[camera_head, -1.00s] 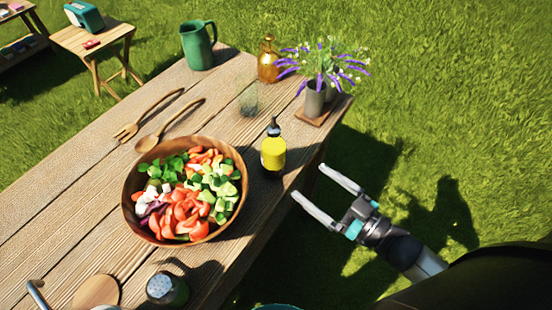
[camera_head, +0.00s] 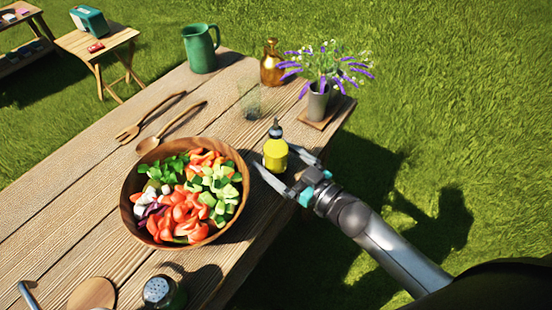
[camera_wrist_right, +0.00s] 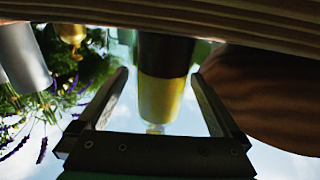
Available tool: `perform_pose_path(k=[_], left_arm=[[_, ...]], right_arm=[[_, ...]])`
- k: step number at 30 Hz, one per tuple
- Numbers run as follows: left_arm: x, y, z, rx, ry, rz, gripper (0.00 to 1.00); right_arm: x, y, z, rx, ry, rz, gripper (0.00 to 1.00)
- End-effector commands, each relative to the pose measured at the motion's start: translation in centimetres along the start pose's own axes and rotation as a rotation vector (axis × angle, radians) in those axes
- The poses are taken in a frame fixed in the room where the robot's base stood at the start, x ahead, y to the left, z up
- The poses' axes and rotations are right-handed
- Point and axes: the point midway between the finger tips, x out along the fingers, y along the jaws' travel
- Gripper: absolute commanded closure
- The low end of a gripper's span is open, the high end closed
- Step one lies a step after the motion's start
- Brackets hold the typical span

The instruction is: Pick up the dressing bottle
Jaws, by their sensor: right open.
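The dressing bottle (camera_head: 275,148), with a yellow body and dark spout, stands upright on the wooden table, just right of the salad bowl (camera_head: 133,208). My right gripper (camera_head: 268,166) is open, with its two fingers reaching in on either side of the bottle's lower part. In the right wrist view the bottle (camera_wrist_right: 160,95) appears upside down between the open fingertips (camera_wrist_right: 160,80), with visible gaps on both sides. My left gripper is not in view.
A flower vase (camera_head: 318,103), a gold bottle (camera_head: 271,68) and a clear glass (camera_head: 250,102) stand beyond the bottle. A green pitcher (camera_head: 201,48) stands at the back. Wooden servers (camera_head: 165,128) lie behind the bowl. A shaker (camera_head: 160,293) stands near the front.

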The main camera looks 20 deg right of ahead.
Motion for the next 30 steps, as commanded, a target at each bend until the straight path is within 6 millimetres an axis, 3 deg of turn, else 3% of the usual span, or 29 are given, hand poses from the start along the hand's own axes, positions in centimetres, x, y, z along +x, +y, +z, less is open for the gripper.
perform_pose_path(k=[6, 16, 30], left_arm=[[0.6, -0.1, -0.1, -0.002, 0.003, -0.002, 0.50], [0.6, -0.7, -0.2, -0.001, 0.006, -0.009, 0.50], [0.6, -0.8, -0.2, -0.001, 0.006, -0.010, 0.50]], right_arm=[[2.7, -0.1, 0.1, 0.001, 0.002, 0.000, 0.00], [3.2, -0.1, 0.0, 0.001, 0.000, 0.000, 0.00], [3.2, -0.1, 0.0, 0.001, 0.000, 0.000, 0.53]])
